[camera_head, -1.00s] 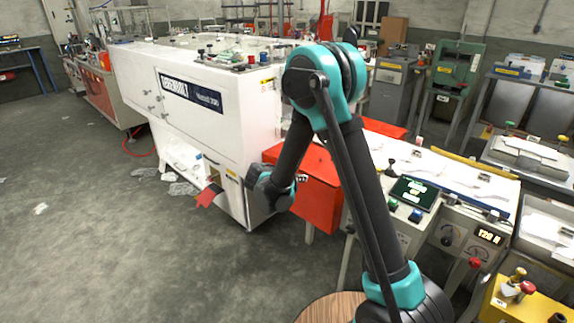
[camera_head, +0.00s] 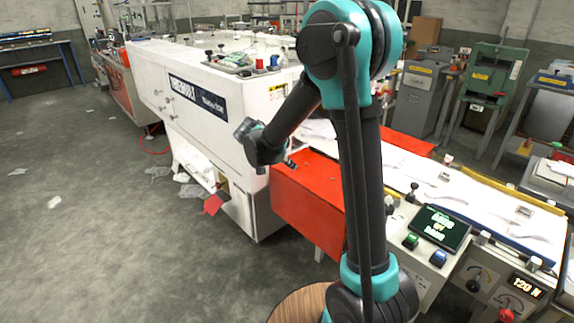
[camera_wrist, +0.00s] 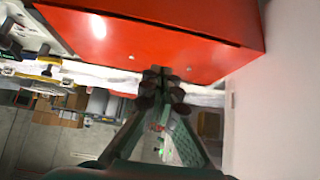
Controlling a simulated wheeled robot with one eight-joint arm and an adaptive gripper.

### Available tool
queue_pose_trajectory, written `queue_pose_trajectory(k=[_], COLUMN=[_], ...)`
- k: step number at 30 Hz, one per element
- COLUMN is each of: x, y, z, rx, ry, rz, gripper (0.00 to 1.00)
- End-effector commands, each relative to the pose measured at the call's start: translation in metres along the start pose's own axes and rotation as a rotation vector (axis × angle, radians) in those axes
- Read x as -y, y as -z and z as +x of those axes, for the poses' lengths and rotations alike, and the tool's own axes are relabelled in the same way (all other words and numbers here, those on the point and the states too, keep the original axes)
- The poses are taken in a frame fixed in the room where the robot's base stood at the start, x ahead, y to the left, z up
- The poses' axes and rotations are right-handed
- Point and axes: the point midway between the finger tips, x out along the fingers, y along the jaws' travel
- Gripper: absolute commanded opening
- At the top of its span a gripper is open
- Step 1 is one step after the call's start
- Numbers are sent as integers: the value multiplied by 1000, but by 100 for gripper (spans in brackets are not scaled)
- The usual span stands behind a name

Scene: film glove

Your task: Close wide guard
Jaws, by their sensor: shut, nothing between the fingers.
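The wide guard appears to be the red sheet-metal cover (camera_head: 312,205) at the near end of the white machine. A second red panel (camera_head: 408,143) shows behind my arm. In the wrist view the red cover (camera_wrist: 150,35) fills the top, with its edge running just above my fingers. My gripper (camera_wrist: 160,75) is shut and empty, with its fingertips close to that edge; I cannot tell whether they touch. In the head view my gripper (camera_head: 290,164) is small and partly hidden by my wrist, at the upper left corner of the red cover.
The white machine body (camera_head: 210,105) stands left of the red cover. A long white feed table (camera_head: 460,195) and a control panel with a screen (camera_head: 440,226) are on the right. A round wooden top (camera_head: 295,305) is at the bottom. Open floor (camera_head: 110,230) lies left.

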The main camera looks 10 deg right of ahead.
Motion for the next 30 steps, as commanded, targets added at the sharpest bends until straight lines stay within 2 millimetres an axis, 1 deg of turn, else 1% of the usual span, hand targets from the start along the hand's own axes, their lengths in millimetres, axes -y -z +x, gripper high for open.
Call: queue_pose_trajectory(k=[1, 9, 12, 19, 30], x=[0, 0, 0, 0, 0], y=[1, 1, -11, -26, -28], z=[11, 64, 74, 88, 91], rx=[0, -1, -1, -2, -2], ry=[-1, -2, 1, 1, 1], rz=[2, 2, -1, 0, 0], gripper=[0, 0, 0, 0, 0])
